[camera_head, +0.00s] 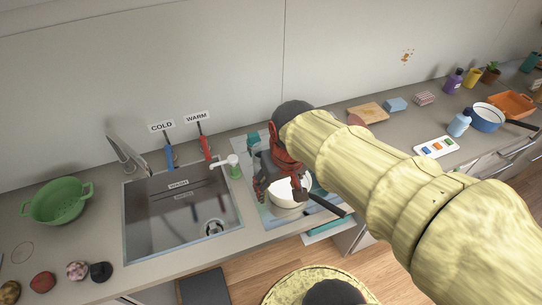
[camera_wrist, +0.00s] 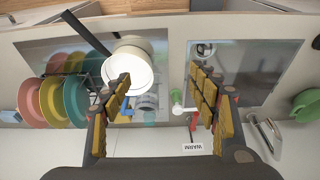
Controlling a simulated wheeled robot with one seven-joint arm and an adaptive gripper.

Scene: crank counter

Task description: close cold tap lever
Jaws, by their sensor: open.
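The cold tap lever (camera_head: 169,155) is blue and stands behind the sink under a COLD sign (camera_head: 161,126). The red warm lever (camera_head: 206,148) stands to its right under a WARM sign (camera_head: 196,117). The grey faucet (camera_head: 126,152) is left of both. My gripper (camera_head: 272,187) is over the area right of the sink, to the right of both levers and apart from them. In the wrist view my gripper (camera_wrist: 165,105) has its yellow-padded fingers wide apart with nothing between them. There the red lever (camera_wrist: 193,122) shows by the right finger; the blue lever is not seen, perhaps hidden by that finger.
The sink (camera_head: 180,215) lies left of my gripper. A white pot (camera_head: 287,196) with a dark handle is below my gripper. A soap dispenser (camera_head: 234,167) stands at the sink's right rim. A green colander (camera_head: 57,201) is far left. Colored plates (camera_wrist: 60,100) stand in a rack.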

